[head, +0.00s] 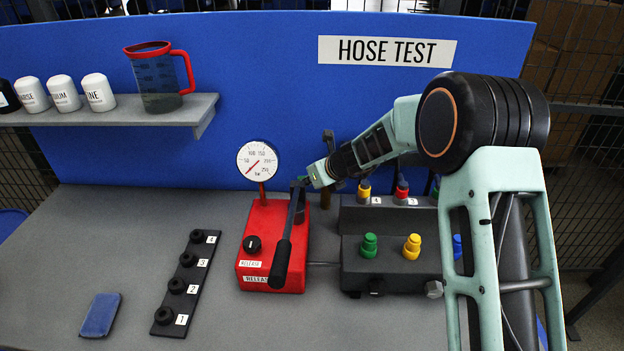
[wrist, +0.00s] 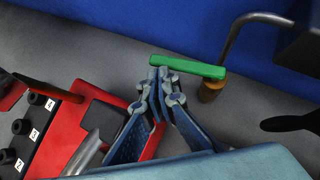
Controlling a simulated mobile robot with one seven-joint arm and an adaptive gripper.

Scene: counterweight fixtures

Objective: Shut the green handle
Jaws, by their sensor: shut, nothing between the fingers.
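The green handle (wrist: 188,67) is a flat bar in the wrist view. Its right end sits over a brass valve body (wrist: 211,90), which joins a grey bent pipe (wrist: 240,35). The bar points left, across the pipe's line. My gripper (wrist: 165,76) has its blue fingers together and empty, with the tips right at the bar's left end, on its near side. I cannot tell whether they touch. In the head view, my arm reaches behind the red pump, and the fingers and most of the valve are hidden there.
The red pump box (head: 262,220) with its gauge (head: 257,160) and black lever (head: 285,250) stands close beside my gripper. A dark block with coloured caps (head: 390,250) is to the right. The numbered black strip (head: 186,285) and blue pad (head: 100,314) lie left.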

